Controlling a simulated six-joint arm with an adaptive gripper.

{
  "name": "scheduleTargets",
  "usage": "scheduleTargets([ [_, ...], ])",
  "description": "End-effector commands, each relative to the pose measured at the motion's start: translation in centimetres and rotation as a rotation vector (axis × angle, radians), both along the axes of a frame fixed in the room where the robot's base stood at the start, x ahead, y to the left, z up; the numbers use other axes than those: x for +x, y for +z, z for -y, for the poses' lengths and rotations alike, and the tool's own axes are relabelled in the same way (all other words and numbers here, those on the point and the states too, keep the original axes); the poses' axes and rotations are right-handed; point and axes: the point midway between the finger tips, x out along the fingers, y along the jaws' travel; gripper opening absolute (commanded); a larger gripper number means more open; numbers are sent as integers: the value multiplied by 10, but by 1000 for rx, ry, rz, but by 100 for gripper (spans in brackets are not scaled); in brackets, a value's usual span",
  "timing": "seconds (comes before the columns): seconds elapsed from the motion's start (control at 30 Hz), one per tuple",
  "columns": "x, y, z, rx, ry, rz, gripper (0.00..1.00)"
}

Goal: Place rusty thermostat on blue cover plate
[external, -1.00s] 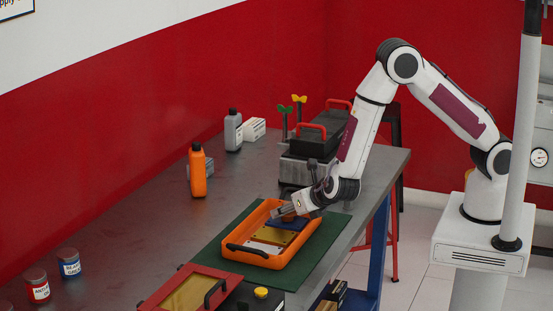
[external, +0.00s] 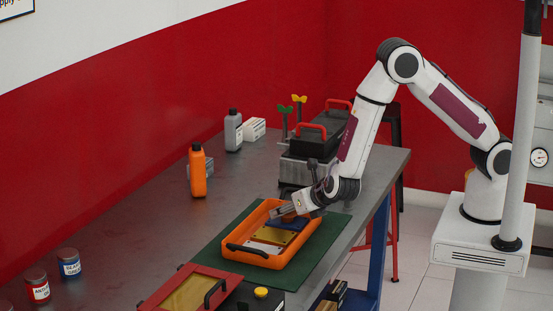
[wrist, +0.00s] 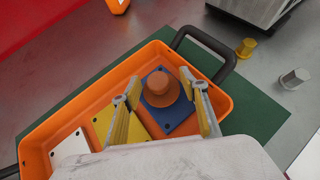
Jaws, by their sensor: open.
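The rusty thermostat (wrist: 160,88) is a brown-orange, stepped round part. It sits on the blue cover plate (wrist: 178,122) in the orange tray (wrist: 225,103). In the external view, the thermostat (external: 289,217) is partly hidden by my gripper, and the blue cover plate (external: 287,225) shows below it. My gripper (external: 279,211) is inside the tray's outline, low over the plate. In the wrist view, the fingers of my gripper (wrist: 160,86) are spread apart, one on each side of the thermostat. A gap shows at the left finger; whether the right finger touches is unclear.
Yellow (wrist: 103,120) and white (wrist: 70,150) plates lie beside the blue one in the tray. The tray has black handles (wrist: 205,50) and rests on a green mat (wrist: 262,112). Small yellow (wrist: 246,48) and grey (wrist: 294,78) parts stand outside it. An orange bottle (external: 197,172) stands farther back.

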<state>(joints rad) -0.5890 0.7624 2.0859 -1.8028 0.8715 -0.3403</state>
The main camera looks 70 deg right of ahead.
Motion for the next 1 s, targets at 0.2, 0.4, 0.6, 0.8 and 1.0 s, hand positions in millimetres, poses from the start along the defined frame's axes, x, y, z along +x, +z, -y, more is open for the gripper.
scheduleTargets([
  [0.2,-14,12,-10,0,4,1,44],
  [0.4,-34,28,-22,0,4,2,44],
  [0.6,-55,45,-35,1,5,2,44],
  [0.8,-73,59,-45,0,3,2,44],
  [1.0,-82,65,-50,-1,2,-1,44],
])
